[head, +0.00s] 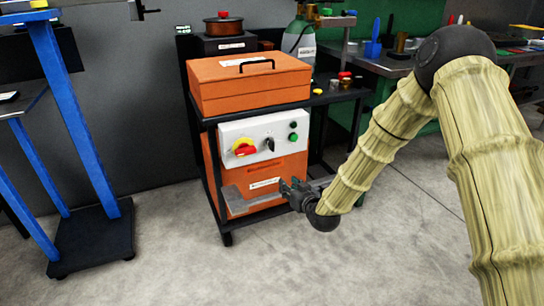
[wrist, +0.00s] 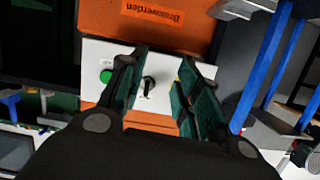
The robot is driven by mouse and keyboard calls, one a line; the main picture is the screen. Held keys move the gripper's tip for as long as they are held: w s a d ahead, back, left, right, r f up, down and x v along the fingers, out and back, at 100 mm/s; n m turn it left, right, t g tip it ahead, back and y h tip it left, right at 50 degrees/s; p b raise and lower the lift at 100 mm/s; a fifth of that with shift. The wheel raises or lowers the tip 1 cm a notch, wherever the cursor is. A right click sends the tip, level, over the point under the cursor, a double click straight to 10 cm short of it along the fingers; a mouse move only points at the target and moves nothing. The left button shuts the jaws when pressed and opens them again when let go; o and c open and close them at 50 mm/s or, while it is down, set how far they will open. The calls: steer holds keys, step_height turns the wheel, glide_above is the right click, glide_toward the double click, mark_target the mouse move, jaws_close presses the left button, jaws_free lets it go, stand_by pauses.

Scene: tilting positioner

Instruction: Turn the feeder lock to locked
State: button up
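A white control panel (head: 262,136) is on the front of an orange machine. Which control is the feeder lock cannot be read from the labels. My gripper (head: 288,187) is in front of the machine, lower than the panel. In the wrist view, turned about upside down, its fingers (wrist: 158,92) are apart with nothing between them touching. The black knob (wrist: 148,88) shows in the gap. The right finger mostly hides the yellow switch.
An orange box (head: 248,85) with a black handle sits on the black cart (head: 215,130) above the panel. A flat grey plate (head: 242,200) shows by the lower front. A blue-legged stand (head: 75,120) is on the left. The floor in front is clear.

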mark_target(274, 144)
steer(key=w+a+r+n+t+y+b, duration=0.1)
steer(key=w+a+r+t+b, duration=0.2)
steer(key=w+r, duration=0.45)
steer(key=b+x, duration=0.1)
steer(key=x, duration=0.2)
steer(key=b+x, duration=0.1)
steer(key=x, duration=0.2)
steer(key=d+b+x, duration=0.1)
steer(key=x, duration=0.2)
steer(key=shift+w+a+r, duration=0.1)
steer(key=shift+w+a, duration=0.1)
steer(key=shift+w, duration=0.3)
jaws_close()
